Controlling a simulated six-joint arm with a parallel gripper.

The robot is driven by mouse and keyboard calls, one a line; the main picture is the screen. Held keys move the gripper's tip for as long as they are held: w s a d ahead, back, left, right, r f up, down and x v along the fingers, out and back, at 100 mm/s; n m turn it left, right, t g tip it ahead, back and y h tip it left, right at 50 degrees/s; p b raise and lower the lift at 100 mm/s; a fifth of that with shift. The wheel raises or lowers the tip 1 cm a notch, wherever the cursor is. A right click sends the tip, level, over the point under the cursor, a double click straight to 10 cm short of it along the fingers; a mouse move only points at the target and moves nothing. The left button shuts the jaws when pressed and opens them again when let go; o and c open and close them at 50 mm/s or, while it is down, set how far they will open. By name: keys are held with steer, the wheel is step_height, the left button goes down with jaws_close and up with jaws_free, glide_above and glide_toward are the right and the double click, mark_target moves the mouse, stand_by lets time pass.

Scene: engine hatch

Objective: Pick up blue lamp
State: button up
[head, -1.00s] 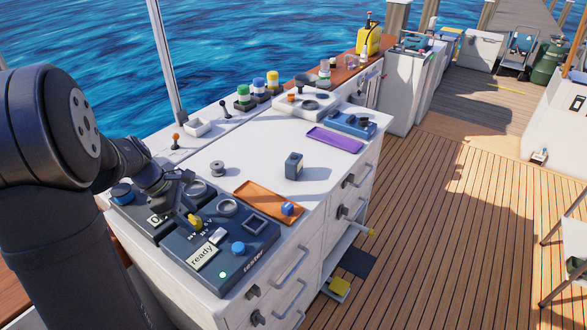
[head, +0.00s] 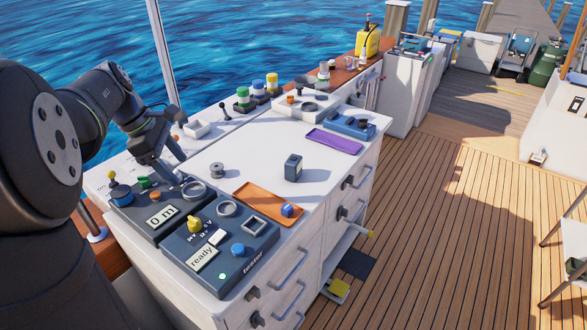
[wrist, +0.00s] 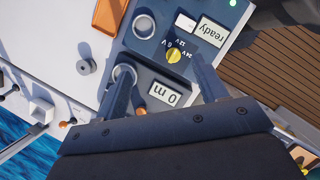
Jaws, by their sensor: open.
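My gripper (head: 172,178) is open and empty, above the dark box reading "0 m", well left and nearer than the lamps. In the wrist view my gripper (wrist: 162,72) has its two fingers spread over that box. None of the lamps shows in the wrist view.
The dark tester (head: 205,278) has a yellow knob and a blue button. An orange tray (head: 258,200) holds a small blue item. A purple tray (head: 335,140), a dark block (head: 293,168) and a grey spool (head: 217,170) lie on the counter. A post rises behind.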

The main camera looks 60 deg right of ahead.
steer(key=d+f+m+t, duration=0.1)
steer(key=d+m, duration=0.7)
steer(key=d, duration=0.2)
steer(key=m+t+h, duration=0.1)
steer(key=m+t, duration=0.2)
steer(key=m, duration=1.3)
glide_above(293, 161)
steer(key=s+a, duration=0.1)
steer(key=a, duration=0.4)
steer(key=x, duration=0.5)
steer(key=a+x, duration=0.1)
steer(key=x, duration=0.9)
steer(key=shift+s+a+f, duration=0.1)
steer(key=shift+s+f, duration=0.15)
steer(key=shift+f, duration=0.4)
steer(key=shift+x, duration=3)
steer(key=shift+w+r, duration=0.1)
steer(key=shift+w, duration=0.05)
steer(key=c, duration=1.2)
